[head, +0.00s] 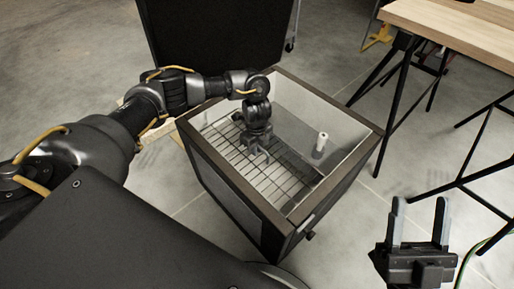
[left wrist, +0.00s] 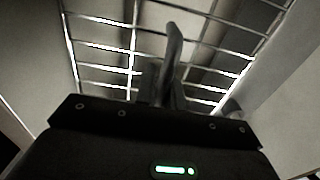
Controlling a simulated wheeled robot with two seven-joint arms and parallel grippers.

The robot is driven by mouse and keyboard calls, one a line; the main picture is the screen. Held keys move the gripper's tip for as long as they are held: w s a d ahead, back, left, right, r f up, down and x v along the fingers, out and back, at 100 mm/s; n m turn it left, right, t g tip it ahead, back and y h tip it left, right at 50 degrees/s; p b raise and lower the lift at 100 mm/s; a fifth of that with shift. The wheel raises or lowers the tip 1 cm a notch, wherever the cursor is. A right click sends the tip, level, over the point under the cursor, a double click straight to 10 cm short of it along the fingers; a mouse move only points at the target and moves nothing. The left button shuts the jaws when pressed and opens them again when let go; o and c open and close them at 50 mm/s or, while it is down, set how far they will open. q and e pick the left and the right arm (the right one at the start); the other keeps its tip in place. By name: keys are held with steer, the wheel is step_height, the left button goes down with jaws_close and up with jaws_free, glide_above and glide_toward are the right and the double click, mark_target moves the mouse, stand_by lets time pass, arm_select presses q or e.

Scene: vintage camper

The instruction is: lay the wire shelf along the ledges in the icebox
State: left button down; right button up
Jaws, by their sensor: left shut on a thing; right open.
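The wire shelf (head: 278,181) is a metal grid inside the open-topped icebox (head: 229,180), a dark-framed box with pale inner walls. My left gripper (head: 256,155) reaches down into the icebox and is shut on the shelf. In the left wrist view the shelf's bars (left wrist: 105,45) spread around the gripper's fingers (left wrist: 170,75). The ledges are hard to make out, so I cannot tell whether the shelf rests on them. My right gripper (head: 420,222) is open and empty, outside the icebox at the lower right.
A small white cylinder (head: 320,146) is inside the icebox by its right wall. A wooden-topped table (head: 460,28) with black legs stands at the upper right. A large black panel (head: 215,35) stands behind the icebox. Grey floor lies open between the icebox and the table.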

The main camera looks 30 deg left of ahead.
arm_select(q)
steer(key=shift+r, duration=0.1)
steer(key=shift+f, duration=0.65)
stand_by(0.6)
steer(key=c, duration=1.4)
jaws_free()
steer(key=shift+c, duration=0.2)
steer(key=shift+o, duration=0.2)
